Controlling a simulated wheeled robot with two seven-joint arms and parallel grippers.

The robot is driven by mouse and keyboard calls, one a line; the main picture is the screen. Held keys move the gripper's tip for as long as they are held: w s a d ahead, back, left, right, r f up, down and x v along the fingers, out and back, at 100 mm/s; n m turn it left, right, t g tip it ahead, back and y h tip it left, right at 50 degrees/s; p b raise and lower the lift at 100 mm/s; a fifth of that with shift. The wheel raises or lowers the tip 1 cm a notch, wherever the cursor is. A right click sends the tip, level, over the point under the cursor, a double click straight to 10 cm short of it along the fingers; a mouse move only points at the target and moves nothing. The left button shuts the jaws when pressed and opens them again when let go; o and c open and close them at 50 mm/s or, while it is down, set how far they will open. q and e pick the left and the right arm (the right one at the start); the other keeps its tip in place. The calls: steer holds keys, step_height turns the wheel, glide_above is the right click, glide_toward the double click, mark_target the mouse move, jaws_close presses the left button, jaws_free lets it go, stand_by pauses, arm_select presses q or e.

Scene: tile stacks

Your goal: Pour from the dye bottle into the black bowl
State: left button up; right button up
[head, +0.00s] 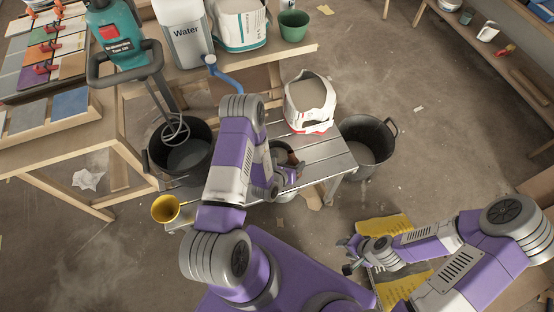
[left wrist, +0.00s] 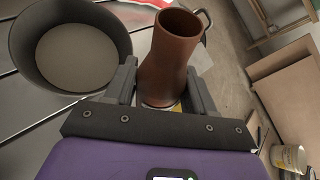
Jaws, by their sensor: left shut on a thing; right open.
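The dye bottle (left wrist: 165,62) is reddish brown with an open mouth. It shows between the fingers of my left gripper (left wrist: 162,90), which is shut on it. In the head view the bottle (head: 295,160) is a small brown shape at my left gripper (head: 287,174). The black bowl (left wrist: 22,48) holds grey material and sits on the bench, left of the bottle in the left wrist view. The bottle's mouth is beside the bowl, not over it. In the head view my arm partly hides the bowl. My right gripper (head: 350,256) is open and empty, low on the right.
A metal-topped bench (head: 325,155) carries an open white bag (head: 309,100). Black buckets stand left (head: 160,155) and right (head: 390,145) of it. A yellow cup (head: 165,208) is at its left end. A yellow bag (head: 385,228) lies near my right gripper.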

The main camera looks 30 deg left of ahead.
arm_select(q)
steer(key=r+b, duration=0.1)
steer(key=b, duration=0.6)
steer(key=shift+a+n+g+h+b, duration=0.3)
steer(key=shift+n+h+b, duration=0.1)
steer(key=p, duration=0.1)
steer(key=a+n+h+p, duration=0.1)
steer(key=shift+w+r+p, duration=0.15)
steer(key=shift+r+p, duration=0.15)
steer(key=shift+r, duration=0.05)
steer(key=shift+d+f+n+g+h, duration=0.15)
steer(key=shift+n+g+h, duration=0.25)
steer(key=shift+d+f+h, duration=0.3)
steer(key=shift+f+n, duration=0.1)
steer(key=shift+n, duration=0.2)
arm_select(e)
step_height(320, 180, down, 7)
arm_select(q)
steer(key=shift+d, duration=0.1)
steer(key=shift+f+h, duration=0.1)
steer(key=shift+h, duration=0.3)
arm_select(e)
steer(key=shift+r, duration=0.15)
arm_select(q)
steer(key=shift+n, duration=0.3)
